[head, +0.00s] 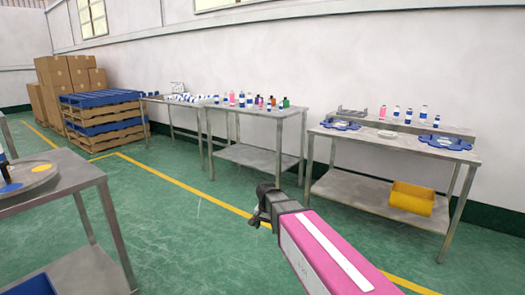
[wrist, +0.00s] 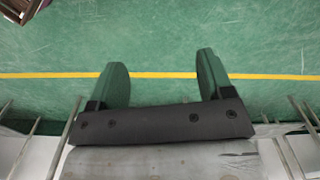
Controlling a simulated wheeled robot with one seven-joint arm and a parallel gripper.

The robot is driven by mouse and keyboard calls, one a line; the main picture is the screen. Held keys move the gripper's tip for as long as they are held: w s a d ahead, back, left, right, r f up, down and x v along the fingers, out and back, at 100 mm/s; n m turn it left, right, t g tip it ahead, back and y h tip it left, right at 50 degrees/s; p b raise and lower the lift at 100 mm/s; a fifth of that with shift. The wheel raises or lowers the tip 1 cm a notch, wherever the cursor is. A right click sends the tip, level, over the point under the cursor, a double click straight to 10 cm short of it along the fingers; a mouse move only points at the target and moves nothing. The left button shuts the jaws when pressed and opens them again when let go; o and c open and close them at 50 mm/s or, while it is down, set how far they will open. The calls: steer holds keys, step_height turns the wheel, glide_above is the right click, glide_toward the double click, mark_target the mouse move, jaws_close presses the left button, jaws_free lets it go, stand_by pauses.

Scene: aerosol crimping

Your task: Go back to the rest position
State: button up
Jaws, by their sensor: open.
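My gripper (head: 258,207) is at the end of my pink and white arm, held over the open green floor in the head view. In the wrist view my gripper (wrist: 163,85) shows two dark fingers spread wide apart, with nothing between them but green floor and a yellow line. It is open and empty. It touches no table or object that I can see.
The right table (head: 335,183) holds blue trays, several bottles and a yellow bin (head: 412,198) on its lower shelf. The middle table (head: 240,155) carries several bottles. A left table (head: 88,175) stands close. Pallets (head: 103,122) and boxes are at the back left. Floor between tables is clear.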

steer(key=s+d+f+n, duration=0.2)
steer(key=s+d, duration=0.4)
steer(key=d, duration=0.2)
steer(key=s+d+f+n, duration=0.2)
steer(key=s+d+f, duration=0.1)
steer(key=s+d, duration=0.4)
steer(key=shift+d+n, duration=0.4)
steer(key=shift+d, duration=0.8)
